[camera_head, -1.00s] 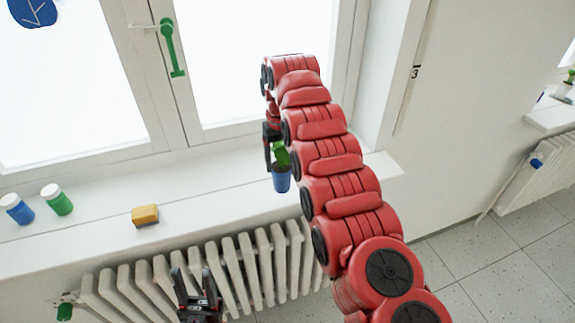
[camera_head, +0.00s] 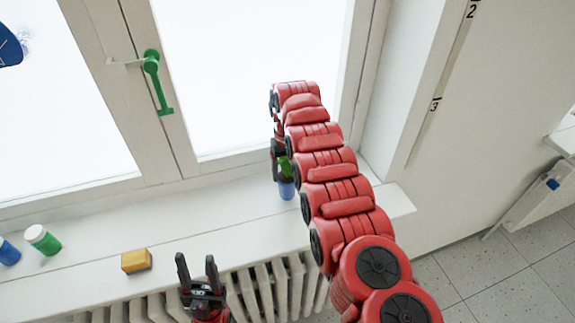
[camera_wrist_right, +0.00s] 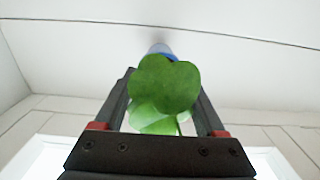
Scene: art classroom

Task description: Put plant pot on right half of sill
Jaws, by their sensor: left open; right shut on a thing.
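The plant pot (camera_head: 286,188) is small and blue with a green leafy plant (camera_head: 285,166). My right gripper (camera_head: 280,165) is shut on it, partly hidden by my red right arm. The pot is upright over the right part of the white sill (camera_head: 213,212); I cannot tell whether it touches the sill. In the right wrist view the green leaves (camera_wrist_right: 165,85) show between the fingers, with a bit of the blue pot (camera_wrist_right: 160,48) beyond. My left gripper (camera_head: 197,262) is open and empty, in front of the sill's edge.
A yellow sponge (camera_head: 136,261), a green bottle with white cap (camera_head: 43,240) and a blue bottle (camera_head: 8,252) stand on the left of the sill. The window has a green handle (camera_head: 156,82). A radiator (camera_head: 265,292) is below. The sill right of the pot looks clear.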

